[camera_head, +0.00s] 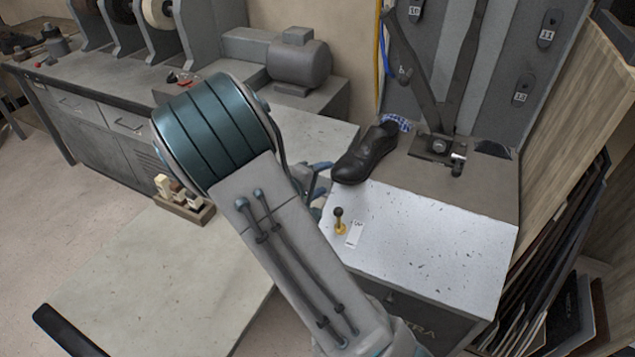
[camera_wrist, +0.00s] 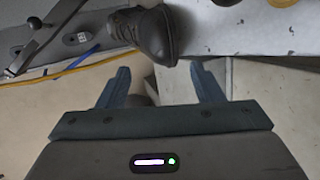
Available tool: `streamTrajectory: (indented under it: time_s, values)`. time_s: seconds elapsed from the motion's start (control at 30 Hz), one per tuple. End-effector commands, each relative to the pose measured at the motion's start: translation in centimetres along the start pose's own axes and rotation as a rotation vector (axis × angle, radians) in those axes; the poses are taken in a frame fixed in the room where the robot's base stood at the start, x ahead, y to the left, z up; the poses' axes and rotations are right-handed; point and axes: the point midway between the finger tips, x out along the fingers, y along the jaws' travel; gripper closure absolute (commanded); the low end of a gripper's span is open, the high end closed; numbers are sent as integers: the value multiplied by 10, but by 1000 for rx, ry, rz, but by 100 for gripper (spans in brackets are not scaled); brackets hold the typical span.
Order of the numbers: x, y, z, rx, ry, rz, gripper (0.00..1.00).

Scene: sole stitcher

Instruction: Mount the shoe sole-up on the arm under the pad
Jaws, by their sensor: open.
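A black shoe (camera_head: 368,152) with a blue checked lining rests sole-down on the machine's top, its toe pointing to the lower left in the head view. In the wrist view the shoe (camera_wrist: 155,36) lies ahead of my gripper (camera_wrist: 160,80), with its toe toward the gap between the open, empty fingers. In the head view my gripper (camera_head: 319,178) is partly hidden behind my arm, left of the toe. A dark metal fixture (camera_head: 437,147) stands right of the shoe, below long crossed levers (camera_head: 458,70). I cannot tell its arm from its pad.
A yellow-based knob (camera_head: 340,222) stands on the speckled white worktop (camera_head: 440,245), mostly clear. A grey numbered panel (camera_head: 515,60) rises behind. Wooden boards (camera_head: 560,120) lean at right. A bench with a motor (camera_head: 300,62) is behind left. A small wooden block holder (camera_head: 183,205) sits at left.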

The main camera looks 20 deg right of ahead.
Motion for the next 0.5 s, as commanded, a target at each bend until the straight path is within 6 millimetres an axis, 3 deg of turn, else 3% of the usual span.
streamTrajectory:
  time_s: [0.5]
  values:
    - [64, -5, 1, 2, -2, -1, 40]
